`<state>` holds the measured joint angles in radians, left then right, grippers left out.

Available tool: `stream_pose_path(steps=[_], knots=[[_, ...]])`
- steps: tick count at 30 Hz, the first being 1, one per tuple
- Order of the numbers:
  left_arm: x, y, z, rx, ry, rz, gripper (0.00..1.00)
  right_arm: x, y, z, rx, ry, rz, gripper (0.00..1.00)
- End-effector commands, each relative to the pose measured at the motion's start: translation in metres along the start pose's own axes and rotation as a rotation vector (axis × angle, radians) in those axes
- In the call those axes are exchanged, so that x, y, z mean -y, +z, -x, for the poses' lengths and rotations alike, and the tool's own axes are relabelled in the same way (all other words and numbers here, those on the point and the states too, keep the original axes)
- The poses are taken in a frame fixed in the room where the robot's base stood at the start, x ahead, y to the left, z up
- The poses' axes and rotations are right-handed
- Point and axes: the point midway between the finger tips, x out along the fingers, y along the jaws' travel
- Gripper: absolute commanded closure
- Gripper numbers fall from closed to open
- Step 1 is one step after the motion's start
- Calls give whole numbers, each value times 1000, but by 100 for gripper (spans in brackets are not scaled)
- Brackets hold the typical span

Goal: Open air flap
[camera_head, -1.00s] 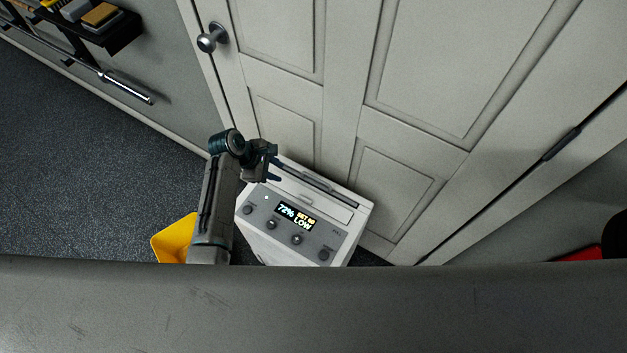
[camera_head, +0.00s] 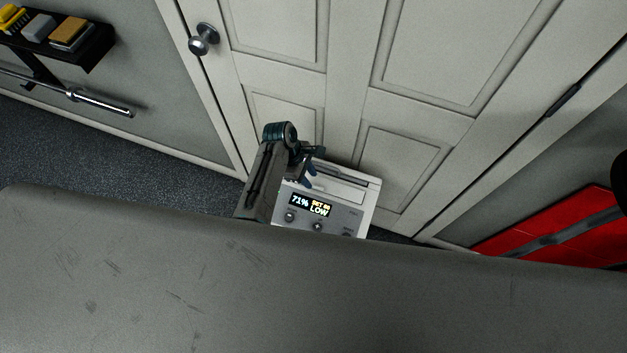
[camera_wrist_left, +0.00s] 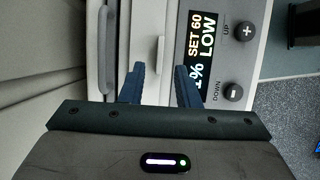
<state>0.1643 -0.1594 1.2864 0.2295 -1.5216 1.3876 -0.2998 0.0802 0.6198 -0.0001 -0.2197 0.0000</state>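A white dehumidifier (camera_head: 352,220) stands against the white door, its lower part hidden. Its front panel has buttons and a lit display (camera_head: 311,205) reading 71%, SET 60, LOW. On its top, the air flap (camera_head: 345,187) looks like a pale, flat panel behind the display; I cannot tell whether it is fully closed. My left gripper (camera_head: 313,177) is over the left part of the top. In the left wrist view its two dark blue fingers (camera_wrist_left: 161,80) are apart, with a narrow raised tab (camera_wrist_left: 160,58) on the panel in line with the gap. My right gripper is not in view.
A grey handle-like bar (camera_wrist_left: 107,45) runs along the dehumidifier's top, beside the panel. The white door (camera_head: 345,90) closes off the space behind. A wall shelf (camera_head: 60,40) holds small blocks, with a metal bar (camera_head: 100,103) below. A red object (camera_head: 555,228) lies at the right.

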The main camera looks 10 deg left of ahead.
Motion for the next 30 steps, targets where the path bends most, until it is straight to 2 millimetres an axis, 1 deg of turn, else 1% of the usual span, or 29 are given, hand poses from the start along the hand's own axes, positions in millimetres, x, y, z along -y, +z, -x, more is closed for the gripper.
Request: stream_pose_path(steps=[1,3,7,11,18,19,21,23,30], knots=[[0,1,-9,1,-3,0,71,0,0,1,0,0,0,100],[0,1,-19,1,-2,-1,71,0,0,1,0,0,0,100],[0,1,-32,1,0,-1,71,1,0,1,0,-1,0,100],[0,0,-38,0,0,-1,71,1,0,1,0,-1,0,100],[0,0,-38,0,1,-1,71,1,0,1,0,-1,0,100],[0,0,-38,0,1,-1,75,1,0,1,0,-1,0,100],[0,0,-38,0,1,-1,89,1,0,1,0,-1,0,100],[0,0,-38,0,1,-1,100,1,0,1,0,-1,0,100],[-1,1,-37,0,-8,2,100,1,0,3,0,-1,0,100]])
